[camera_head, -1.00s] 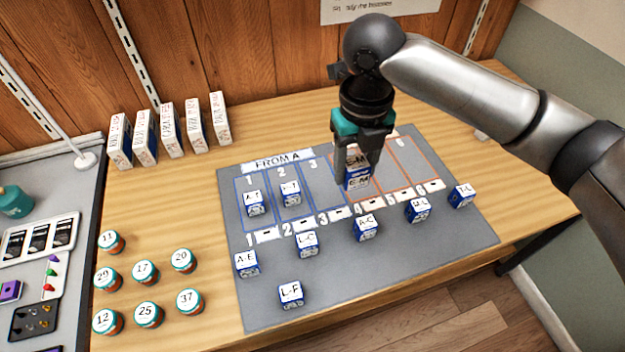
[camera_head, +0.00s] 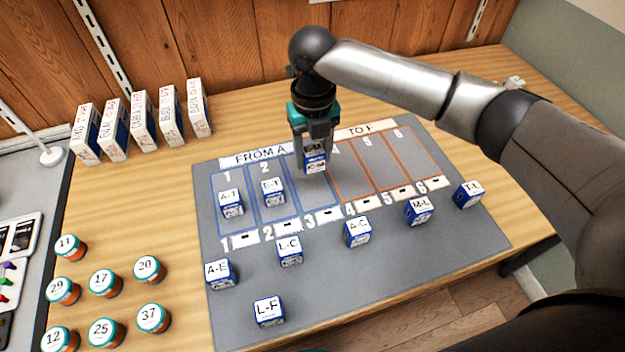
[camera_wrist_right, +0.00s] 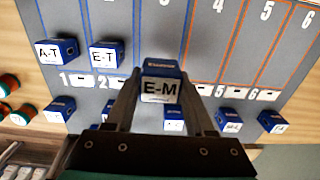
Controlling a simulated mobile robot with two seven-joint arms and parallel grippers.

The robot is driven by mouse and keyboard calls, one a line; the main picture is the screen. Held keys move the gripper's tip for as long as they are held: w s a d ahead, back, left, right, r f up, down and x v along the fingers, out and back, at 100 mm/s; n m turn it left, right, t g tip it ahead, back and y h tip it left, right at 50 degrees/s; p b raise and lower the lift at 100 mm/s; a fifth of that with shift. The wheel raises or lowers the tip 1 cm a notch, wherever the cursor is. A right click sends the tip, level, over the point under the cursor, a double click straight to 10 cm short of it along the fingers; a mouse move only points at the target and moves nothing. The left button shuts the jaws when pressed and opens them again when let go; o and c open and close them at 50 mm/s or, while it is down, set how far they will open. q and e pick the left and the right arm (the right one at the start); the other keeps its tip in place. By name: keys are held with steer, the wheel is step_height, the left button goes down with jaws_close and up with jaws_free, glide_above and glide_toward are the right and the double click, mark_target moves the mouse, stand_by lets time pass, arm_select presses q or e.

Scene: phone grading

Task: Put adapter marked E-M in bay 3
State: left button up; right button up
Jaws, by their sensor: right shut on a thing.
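My right gripper (camera_head: 315,150) is shut on the blue-and-white adapter marked E-M (camera_head: 315,163). The label E-M reads clearly on the adapter in the right wrist view (camera_wrist_right: 160,90), between the two fingers. The gripper points down and holds the adapter over bay 3 (camera_head: 318,195) of the grey mat (camera_head: 330,285). I cannot tell whether the adapter touches the mat. The gripper hides the upper part of bay 3 and its far number. My left gripper is not in view.
Adapter A-T (camera_head: 231,202) stands in bay 1 and E-T (camera_head: 273,191) in bay 2. Orange bays 4 to 6 (camera_head: 395,165) look empty. Adapters L-C (camera_head: 289,251), A-C (camera_head: 357,232), M-L (camera_head: 418,211) and others stand in front. Numbered jars (camera_head: 105,332) are at left, boxes (camera_head: 143,120) behind.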

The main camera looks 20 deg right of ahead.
mark_target(313, 189)
step_height(313, 189, down, 2)
steer(key=shift+f, duration=0.2)
step_height(313, 189, down, 5)
steer(key=shift+f+b, duration=0.1)
steer(key=shift+b, duration=0.85)
steer(key=shift+f, duration=0.2)
steer(key=o, duration=1.3)
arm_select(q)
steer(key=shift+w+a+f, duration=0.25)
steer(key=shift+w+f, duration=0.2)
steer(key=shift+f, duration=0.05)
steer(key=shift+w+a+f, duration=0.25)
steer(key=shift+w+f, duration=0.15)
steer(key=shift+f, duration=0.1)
